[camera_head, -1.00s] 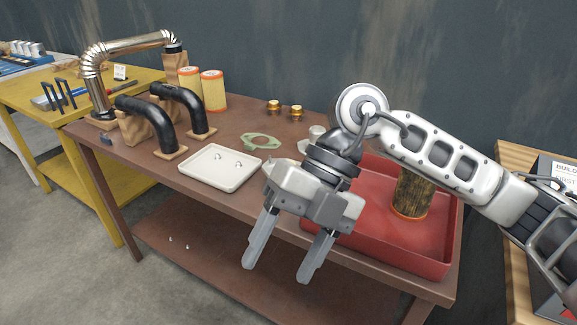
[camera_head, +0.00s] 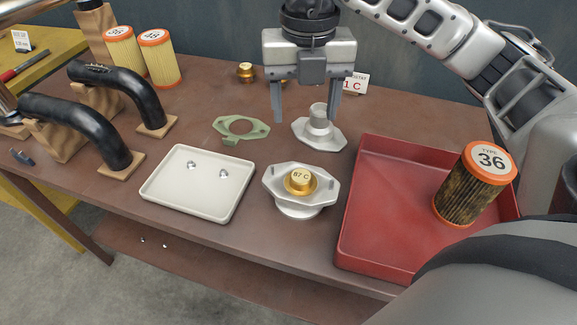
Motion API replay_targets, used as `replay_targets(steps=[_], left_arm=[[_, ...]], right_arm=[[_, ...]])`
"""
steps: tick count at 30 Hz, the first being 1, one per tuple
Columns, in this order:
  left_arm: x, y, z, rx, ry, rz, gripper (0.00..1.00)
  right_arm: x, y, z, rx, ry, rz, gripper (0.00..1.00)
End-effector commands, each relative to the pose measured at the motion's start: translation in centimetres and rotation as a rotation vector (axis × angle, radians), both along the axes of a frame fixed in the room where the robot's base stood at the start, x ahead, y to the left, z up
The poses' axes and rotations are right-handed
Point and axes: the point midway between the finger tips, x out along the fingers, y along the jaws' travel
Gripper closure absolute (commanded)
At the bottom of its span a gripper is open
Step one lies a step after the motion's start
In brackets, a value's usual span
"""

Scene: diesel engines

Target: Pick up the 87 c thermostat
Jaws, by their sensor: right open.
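The 87 C thermostat (camera_head: 300,182), a small brass piece with a round label, sits upright in the middle of a silver housing (camera_head: 299,207) on the brown table. My right gripper (camera_head: 306,117) is open and empty, pointing down. In the picture it lies above and behind the thermostat, apart from it, with its fingers near a silver flanged cover with a short pipe (camera_head: 320,132). Two other brass pieces stand at the back; one is clear (camera_head: 246,72), the other is mostly hidden by the gripper. My left gripper is not in view.
A white tray (camera_head: 165,198) with two small metal parts lies left of the housing, with a green gasket (camera_head: 240,129) behind it. A red bin (camera_head: 385,205) holding a dirty filter (camera_head: 475,184) is to the right. Black hoses (camera_head: 85,125) stand at left.

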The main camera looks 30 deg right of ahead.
Motion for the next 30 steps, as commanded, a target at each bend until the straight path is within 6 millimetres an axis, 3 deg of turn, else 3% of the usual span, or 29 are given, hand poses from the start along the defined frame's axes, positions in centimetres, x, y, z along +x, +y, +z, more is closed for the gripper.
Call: replay_targets(steps=[3, 9, 23, 30], left_arm=[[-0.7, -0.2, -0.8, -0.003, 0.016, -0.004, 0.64], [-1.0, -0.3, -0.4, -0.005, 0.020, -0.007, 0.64], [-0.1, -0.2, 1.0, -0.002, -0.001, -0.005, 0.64], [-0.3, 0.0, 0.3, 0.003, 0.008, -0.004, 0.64]], right_arm=[[-0.2, 0.1, -3.1, 0.001, 0.008, 0.002, 0.38], [-0.1, 0.0, -6.7, 0.000, 0.005, 0.001, 0.38], [-0.3, 0.6, -11.5, 0.001, 0.007, 0.003, 0.38], [-0.2, 0.6, -13.8, 0.002, 0.002, 0.001, 0.38]])
